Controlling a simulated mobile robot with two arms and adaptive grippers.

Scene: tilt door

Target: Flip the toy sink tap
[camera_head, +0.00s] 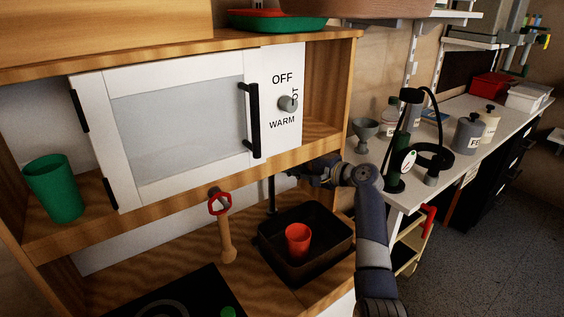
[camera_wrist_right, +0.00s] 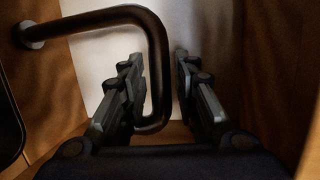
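The black toy tap (camera_head: 271,194) stands upright at the back left of the dark sink basin (camera_head: 319,222) in the play kitchen. In the right wrist view the tap (camera_wrist_right: 158,62) is a bent black pipe; its curved part lies between the two fingers. My right gripper (camera_wrist_right: 158,68) is open around this part and does not visibly clamp it. In the head view my right arm comes from the right, and its gripper (camera_head: 300,173) is above the basin beside the tap, partly hidden in shadow. My left gripper is out of view.
A red cup (camera_head: 298,240) stands in the basin. A wooden-handled utensil with a red ring (camera_head: 226,230) is left of it. The white microwave door (camera_head: 175,125) and the shelf (camera_head: 185,186) lie above. Wooden walls (camera_wrist_right: 270,80) flank the gripper closely.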

